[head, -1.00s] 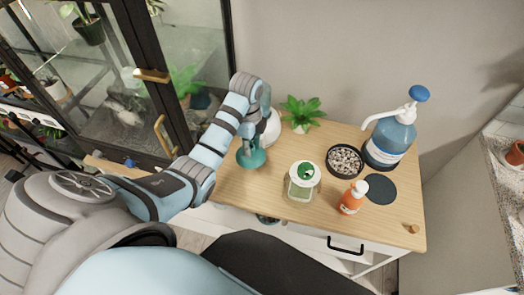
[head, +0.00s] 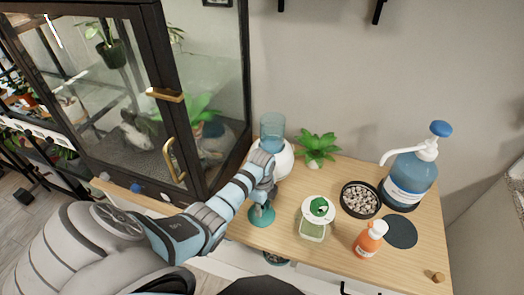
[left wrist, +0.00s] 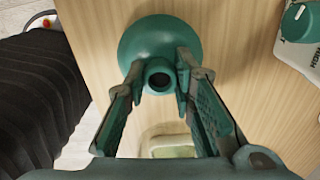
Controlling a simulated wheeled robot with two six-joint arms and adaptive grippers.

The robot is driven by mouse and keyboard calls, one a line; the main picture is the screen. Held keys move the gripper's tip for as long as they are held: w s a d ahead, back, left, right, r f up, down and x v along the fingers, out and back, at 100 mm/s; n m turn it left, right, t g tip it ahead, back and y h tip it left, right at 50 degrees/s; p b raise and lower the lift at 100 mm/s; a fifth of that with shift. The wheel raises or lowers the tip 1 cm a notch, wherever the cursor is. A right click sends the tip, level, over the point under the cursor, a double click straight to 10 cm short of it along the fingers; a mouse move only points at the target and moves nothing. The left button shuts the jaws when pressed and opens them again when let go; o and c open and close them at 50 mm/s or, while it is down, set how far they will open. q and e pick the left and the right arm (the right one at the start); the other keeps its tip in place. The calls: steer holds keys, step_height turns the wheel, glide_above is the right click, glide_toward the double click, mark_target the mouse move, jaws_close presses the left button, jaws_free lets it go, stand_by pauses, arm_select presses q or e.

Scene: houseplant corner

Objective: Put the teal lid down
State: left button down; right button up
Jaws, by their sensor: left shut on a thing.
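The teal lid (head: 262,216) is a round, shallow dome with a ring-shaped knob. It is at the left front of the wooden tabletop, close to the front edge. My left gripper (head: 264,195) comes at it from above and is shut on its knob. In the left wrist view the lid (left wrist: 143,38) fills the top middle, with the fingers (left wrist: 160,78) on either side of the knob. I cannot tell whether the lid's rim touches the wood. My right gripper is in neither view.
A white round vessel (head: 283,162) with a clear blue top stands behind the gripper. A green-topped jar (head: 312,230), orange bottle (head: 368,242), pebble bowl (head: 345,208), plant (head: 318,146), pump bottle (head: 408,178) and dark disc (head: 401,232) stand right. Bare wood lies between lid and jar.

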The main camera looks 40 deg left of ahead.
arm_select(q)
steer(key=shift+s+r, duration=0.1)
steer(key=shift+r, duration=0.1)
steer(key=shift+f, duration=0.25)
steer(key=c, duration=1.4)
jaws_free()
steer(key=shift+o, duration=0.2)
steer(key=shift+r, duration=0.1)
steer(key=shift+r, duration=0.4)
step_height(320, 180, up, 12)
steer(key=p, duration=0.2)
steer(key=shift+f+p, duration=0.2)
steer(key=shift+p, duration=0.2)
steer(key=shift+f, duration=0.1)
